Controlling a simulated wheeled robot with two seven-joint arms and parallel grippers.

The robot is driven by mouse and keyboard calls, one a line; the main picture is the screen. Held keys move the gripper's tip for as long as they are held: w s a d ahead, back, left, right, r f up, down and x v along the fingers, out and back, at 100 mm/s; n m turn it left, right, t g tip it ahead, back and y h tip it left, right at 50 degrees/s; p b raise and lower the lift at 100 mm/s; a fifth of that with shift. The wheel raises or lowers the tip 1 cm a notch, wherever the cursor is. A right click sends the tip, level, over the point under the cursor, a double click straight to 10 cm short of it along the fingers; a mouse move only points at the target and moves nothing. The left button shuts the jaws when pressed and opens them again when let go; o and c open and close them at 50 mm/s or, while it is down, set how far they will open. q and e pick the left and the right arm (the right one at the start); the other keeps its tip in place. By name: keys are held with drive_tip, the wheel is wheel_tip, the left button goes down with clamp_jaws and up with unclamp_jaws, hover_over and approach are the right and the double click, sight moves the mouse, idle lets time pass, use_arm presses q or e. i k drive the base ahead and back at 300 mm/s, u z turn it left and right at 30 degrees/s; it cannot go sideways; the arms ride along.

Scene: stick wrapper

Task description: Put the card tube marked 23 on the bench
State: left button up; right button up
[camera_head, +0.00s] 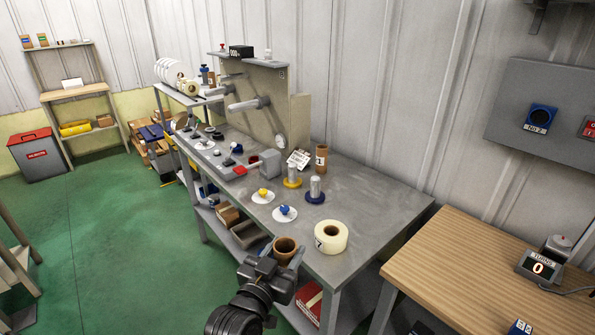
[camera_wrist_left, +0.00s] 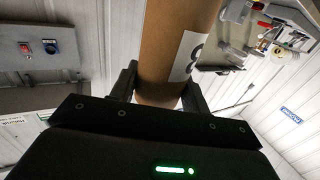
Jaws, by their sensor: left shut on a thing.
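My left gripper (camera_head: 272,268) is shut on a brown card tube (camera_head: 287,246), held at the near edge of the grey metal bench (camera_head: 385,205) in the head view. I cannot tell its height over the bench. In the left wrist view the tube (camera_wrist_left: 165,50) stands between the two fingers of the gripper (camera_wrist_left: 160,95). Its white label (camera_wrist_left: 188,55) is partly cut off, so the full number cannot be read. Another brown card tube (camera_head: 321,160) with a small label stands at the back of the bench. My right gripper is out of view.
A cream roll (camera_head: 331,237) lies on the bench just right of the held tube. Yellow-based (camera_head: 292,177) and blue-based (camera_head: 315,191) metal posts stand behind it. The bench's right end is bare. A wooden table (camera_head: 470,265) with a turns counter (camera_head: 538,267) stands at right.

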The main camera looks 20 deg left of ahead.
sight(340, 181)
drive_tip(key=z, duration=0.1)
drive_tip(key=i, duration=1.05)
drive_tip(key=z, duration=0.6)
